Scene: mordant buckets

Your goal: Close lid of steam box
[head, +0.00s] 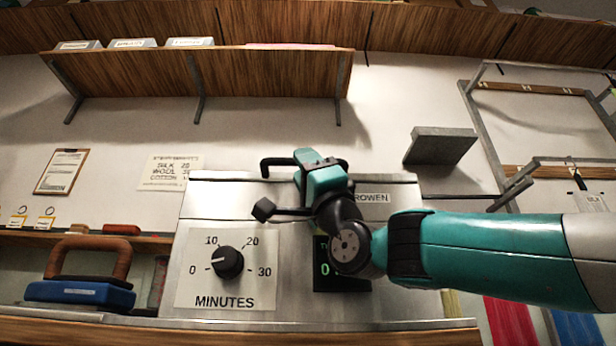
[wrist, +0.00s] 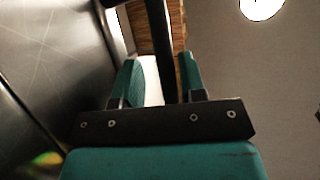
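The steam box (head: 285,222) is a grey metal housing with a dial (head: 229,263) marked in minutes and a dark display partly behind my arm. A black bar handle (head: 278,163) stands at its top edge; it also shows in the wrist view (wrist: 160,40). No raised lid shows above the box; whether it is fully down I cannot tell. My gripper (head: 308,158) is at the handle, covering part of it. In the wrist view, the bar runs between my gripper's two teal fingers (wrist: 161,80). A bright gap shows beside the left finger; the right finger looks close to the bar.
A wall shelf (head: 240,62) with trays hangs above the box. A small grey wall ledge (head: 440,146) and a metal rack (head: 487,140) are to the right. A blue iron-like object (head: 80,292) with a brown handle sits at left.

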